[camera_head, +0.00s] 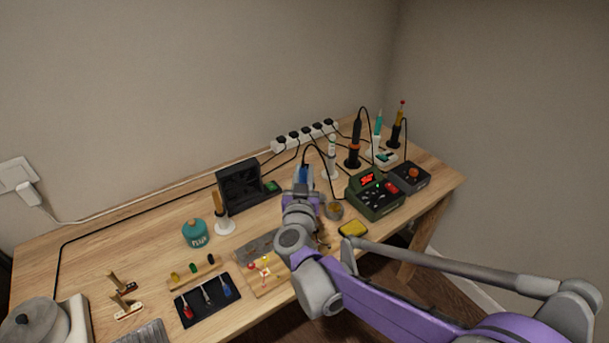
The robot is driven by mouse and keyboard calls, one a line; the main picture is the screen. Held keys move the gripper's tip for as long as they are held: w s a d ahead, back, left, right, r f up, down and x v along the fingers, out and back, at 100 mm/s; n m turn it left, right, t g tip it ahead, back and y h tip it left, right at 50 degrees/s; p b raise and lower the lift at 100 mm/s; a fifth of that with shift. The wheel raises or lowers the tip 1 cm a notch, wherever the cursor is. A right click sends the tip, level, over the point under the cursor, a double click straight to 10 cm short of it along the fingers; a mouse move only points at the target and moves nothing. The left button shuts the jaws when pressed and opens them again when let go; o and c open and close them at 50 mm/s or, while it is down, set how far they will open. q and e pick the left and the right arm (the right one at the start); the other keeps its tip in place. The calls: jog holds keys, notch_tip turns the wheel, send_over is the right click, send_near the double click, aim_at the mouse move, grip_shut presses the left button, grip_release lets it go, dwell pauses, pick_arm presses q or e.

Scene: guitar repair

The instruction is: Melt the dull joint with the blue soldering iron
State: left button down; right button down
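A small blue part (303,173), probably the handle of the blue soldering iron, shows just beyond my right gripper, with a black cable looping near it. The wrist of my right gripper (300,196) covers most of it. The fingers are hidden, so I cannot tell whether they hold it or it stands in a holder. A wooden board (270,285) with small coloured parts and bright joints lies near the front edge, left of my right arm. The dull joint is too small to single out. My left gripper is not in view.
Other irons stand behind: a teal one (378,124), a black one (356,134) and a white one (332,150). A green station (375,207), a yellow sponge (352,229), a black fan box (240,186), a flux tin (195,234) and a tool mat (220,311) surround the work area.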

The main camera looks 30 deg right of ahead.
jog(key=shift+r, duration=0.2)
jog(key=d+r+p, duration=0.1)
jog(key=d+r, duration=0.1)
jog(key=d, duration=0.6)
dwell(0.4)
dwell(0.9)
